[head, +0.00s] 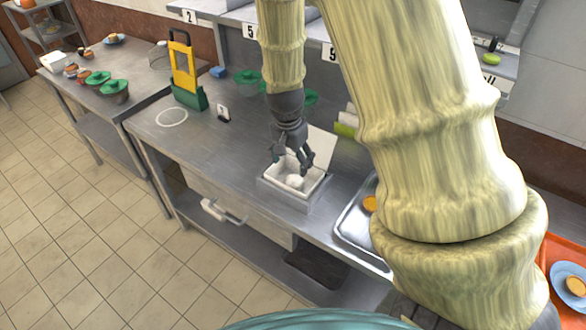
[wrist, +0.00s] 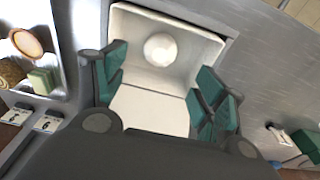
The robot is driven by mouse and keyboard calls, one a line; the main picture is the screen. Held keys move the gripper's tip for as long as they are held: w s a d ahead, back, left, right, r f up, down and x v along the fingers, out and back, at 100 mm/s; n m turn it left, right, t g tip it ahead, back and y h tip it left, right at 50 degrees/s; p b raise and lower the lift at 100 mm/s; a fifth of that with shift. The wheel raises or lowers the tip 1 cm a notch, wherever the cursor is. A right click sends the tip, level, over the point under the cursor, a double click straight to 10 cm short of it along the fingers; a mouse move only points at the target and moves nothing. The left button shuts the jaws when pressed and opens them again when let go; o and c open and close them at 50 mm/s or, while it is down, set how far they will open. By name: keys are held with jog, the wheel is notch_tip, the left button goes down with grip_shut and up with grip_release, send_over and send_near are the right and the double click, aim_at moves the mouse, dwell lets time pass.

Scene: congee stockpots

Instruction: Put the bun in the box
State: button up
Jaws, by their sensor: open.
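The bun (head: 294,181) is white and round and lies inside the open white box (head: 312,190) on the steel counter. In the wrist view the bun (wrist: 160,48) sits toward the far wall of the box (wrist: 150,105). The box lid stands raised behind it in the head view. My gripper (head: 293,165) is open and empty, just above the box, with its fingers pointing down. In the wrist view the gripper (wrist: 165,85) has its teal finger pads apart on either side of the box, and the bun is clear of them.
A metal tray (head: 350,222) with an orange item stands right of the box. A yellow and green stand (head: 184,65) and a small number sign (head: 223,114) are on the counter to the left. A white ring (head: 172,117) marks bare counter. Green-lidded pots (head: 114,87) stand farther left.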

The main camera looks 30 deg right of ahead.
jog(key=shift+a+r, duration=0.2)
jog(key=shift+r, duration=1.3)
